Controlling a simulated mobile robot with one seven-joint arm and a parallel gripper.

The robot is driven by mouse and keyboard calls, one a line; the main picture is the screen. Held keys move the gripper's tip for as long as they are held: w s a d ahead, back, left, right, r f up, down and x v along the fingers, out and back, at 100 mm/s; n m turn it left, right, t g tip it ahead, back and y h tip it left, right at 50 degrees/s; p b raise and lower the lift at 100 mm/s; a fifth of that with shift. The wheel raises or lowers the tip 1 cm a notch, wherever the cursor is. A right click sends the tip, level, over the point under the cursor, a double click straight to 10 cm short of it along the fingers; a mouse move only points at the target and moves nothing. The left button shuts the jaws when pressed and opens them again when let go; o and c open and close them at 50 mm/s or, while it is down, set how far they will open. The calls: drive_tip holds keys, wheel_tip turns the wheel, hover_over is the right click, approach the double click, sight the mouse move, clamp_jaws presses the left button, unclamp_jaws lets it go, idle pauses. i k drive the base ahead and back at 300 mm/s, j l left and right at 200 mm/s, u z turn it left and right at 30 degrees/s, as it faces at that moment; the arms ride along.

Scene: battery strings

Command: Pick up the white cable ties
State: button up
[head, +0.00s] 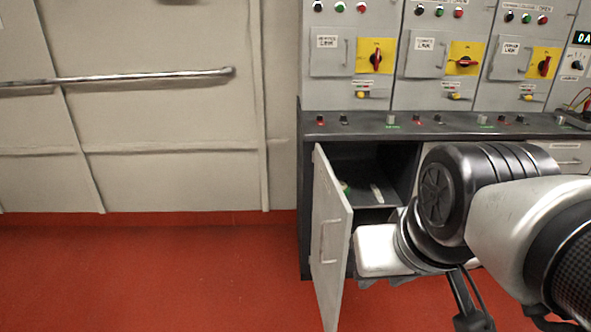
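A small, slender white item (377,193) lies on the shelf inside the open cabinet (345,158). It may be the white cable ties, but it is too small to tell for sure. My arm reaches in from the right, in front of the cabinet. Its white end (380,250), which looks like the body of my gripper, is at the cabinet opening, below and in front of the white item. I cannot make out its fingertips or whether they hold anything. My arm hides the right part of the cabinet.
The cabinet door (331,240) stands open toward me, left of my arm. A small greenish-yellow item (345,187) lies inside, left of the white one. A dark counter edge (440,126) runs above, under grey switch panels (350,88). The red floor (150,270) is clear at left.

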sight(376, 191)
drive_tip(key=i+l, duration=0.15)
drive_tip(key=l, duration=0.25)
drive_tip(key=i+l+u, duration=0.15)
drive_tip(key=l, duration=0.2)
drive_tip(key=i+l, duration=0.2)
drive_tip(key=l, duration=0.2)
drive_tip(key=i+l+u, duration=0.15)
drive_tip(key=l, duration=0.25)
drive_tip(key=i+l, duration=0.1)
drive_tip(key=l, duration=0.3)
drive_tip(key=i+l+u, duration=0.15)
drive_tip(key=l, duration=0.25)
drive_tip(key=i+l, duration=0.1)
drive_tip(key=l, duration=0.35)
drive_tip(key=i+l+u, duration=0.15)
drive_tip(key=i, duration=0.05)
